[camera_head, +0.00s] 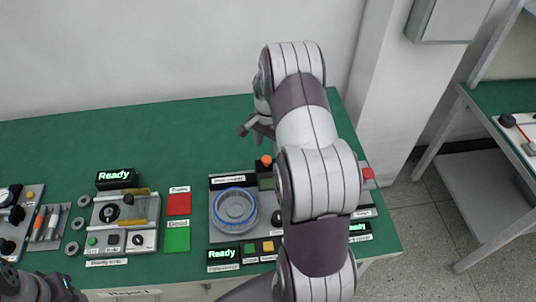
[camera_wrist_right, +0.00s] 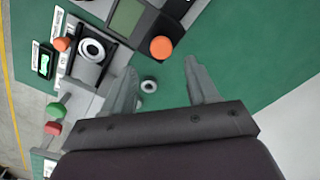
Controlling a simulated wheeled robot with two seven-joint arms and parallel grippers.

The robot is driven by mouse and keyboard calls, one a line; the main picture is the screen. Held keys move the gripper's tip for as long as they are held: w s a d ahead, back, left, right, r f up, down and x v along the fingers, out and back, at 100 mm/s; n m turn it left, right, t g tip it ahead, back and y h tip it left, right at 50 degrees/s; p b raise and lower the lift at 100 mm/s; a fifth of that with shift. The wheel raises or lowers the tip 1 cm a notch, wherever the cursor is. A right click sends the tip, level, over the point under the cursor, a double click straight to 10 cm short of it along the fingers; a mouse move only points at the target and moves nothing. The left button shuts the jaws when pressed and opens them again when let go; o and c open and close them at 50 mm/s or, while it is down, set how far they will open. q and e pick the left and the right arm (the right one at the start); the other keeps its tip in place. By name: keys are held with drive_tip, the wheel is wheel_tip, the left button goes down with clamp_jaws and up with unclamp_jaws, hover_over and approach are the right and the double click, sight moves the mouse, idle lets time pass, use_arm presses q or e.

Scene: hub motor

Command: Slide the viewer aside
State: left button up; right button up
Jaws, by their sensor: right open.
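A grey framed panel with a dark greenish window and an orange knob (camera_wrist_right: 161,47) shows at the top of the right wrist view; it looks like the viewer (camera_wrist_right: 127,17). In the head view its orange knob (camera_head: 266,160) shows just left of my right arm, which hides part of the panel. My right gripper (camera_head: 251,130) is open and empty above the table, beyond the knob. In the right wrist view its fingers (camera_wrist_right: 160,72) are spread, with the knob apart from them. Dark parts of my left arm (camera_head: 40,287) show at the bottom left; its jaws cannot be made out.
A round clear dish with a blue rim (camera_head: 236,206) sits left of my right arm. Red (camera_head: 179,204) and green (camera_head: 177,240) pads, a control box (camera_head: 125,222) and loose rings (camera_head: 78,224) lie further left. The back of the green table (camera_head: 180,130) is clear.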

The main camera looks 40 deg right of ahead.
wheel_tip(320, 180, up, 7)
drive_tip(key=b, duration=0.1)
drive_tip(key=shift+r, duration=0.2)
drive_tip(key=shift+s, duration=0.1)
